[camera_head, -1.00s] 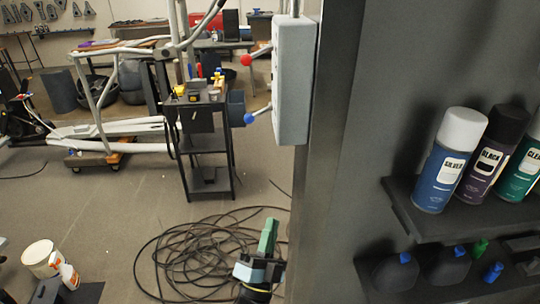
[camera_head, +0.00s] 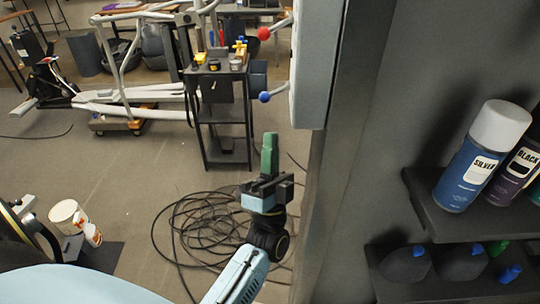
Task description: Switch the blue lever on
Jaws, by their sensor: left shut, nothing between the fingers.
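The blue lever (camera_head: 265,97) is a short rod with a blue ball end. It sticks out to the left of a grey switch box (camera_head: 311,70) on the edge of the metal panel. My left gripper (camera_head: 269,150) has green fingers pointing up. The fingers are closed together and empty. In the picture the gripper sits just below the blue ball, apart from it. My right gripper does not show.
A shelf (camera_head: 424,207) with spray cans (camera_head: 482,155) juts from the metal wall (camera_head: 375,130) on the right. A black cart (camera_head: 222,120) with small items stands behind. A coiled black cable (camera_head: 190,225) and a white bucket (camera_head: 66,214) are on the floor.

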